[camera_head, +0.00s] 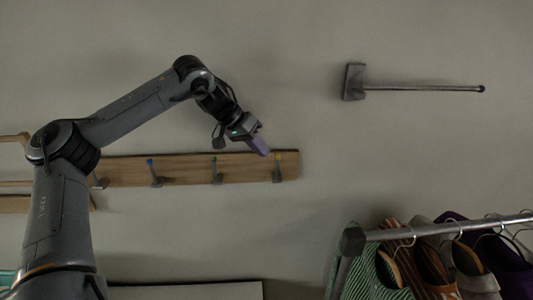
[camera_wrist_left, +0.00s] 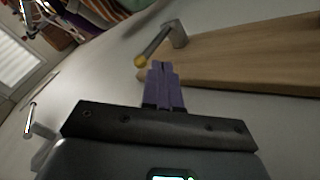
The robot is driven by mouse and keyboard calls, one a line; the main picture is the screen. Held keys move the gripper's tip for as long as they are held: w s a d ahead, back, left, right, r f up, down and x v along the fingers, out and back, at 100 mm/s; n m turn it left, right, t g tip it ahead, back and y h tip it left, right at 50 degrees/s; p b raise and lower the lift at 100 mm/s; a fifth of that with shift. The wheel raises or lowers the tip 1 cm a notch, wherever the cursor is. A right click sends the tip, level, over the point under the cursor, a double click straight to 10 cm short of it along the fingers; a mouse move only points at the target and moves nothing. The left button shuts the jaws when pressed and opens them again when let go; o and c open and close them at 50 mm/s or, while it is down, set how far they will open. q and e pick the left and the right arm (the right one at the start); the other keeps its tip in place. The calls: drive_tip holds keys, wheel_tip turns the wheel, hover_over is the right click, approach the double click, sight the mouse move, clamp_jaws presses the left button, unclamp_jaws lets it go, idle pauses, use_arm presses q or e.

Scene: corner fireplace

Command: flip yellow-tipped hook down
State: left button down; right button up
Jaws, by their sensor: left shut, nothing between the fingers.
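The yellow-tipped hook (camera_head: 277,167) is at the right end of a wooden wall rack (camera_head: 190,170). In the left wrist view the hook (camera_wrist_left: 158,42) is a grey bar with a yellow tip (camera_wrist_left: 140,61), sticking out from the wooden board (camera_wrist_left: 245,55). My left gripper (camera_head: 262,148) has purple fingers that are shut and empty, just left of and above the yellow tip in the head view. In the left wrist view the fingertips (camera_wrist_left: 160,66) are close to the yellow tip; I cannot tell whether they touch. My right gripper is not in view.
Green-tipped (camera_head: 214,170) and blue-tipped (camera_head: 154,172) hooks stand further left on the rack. A metal wall rod (camera_head: 420,88) sticks out at the upper right. A clothes rail (camera_head: 450,228) with hung garments fills the lower right. The wall between is clear.

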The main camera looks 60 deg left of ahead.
sight(277, 168)
use_arm(q)
drive_tip(key=shift+p+x, duration=0.3)
drive_tip(key=shift+x, duration=1.25)
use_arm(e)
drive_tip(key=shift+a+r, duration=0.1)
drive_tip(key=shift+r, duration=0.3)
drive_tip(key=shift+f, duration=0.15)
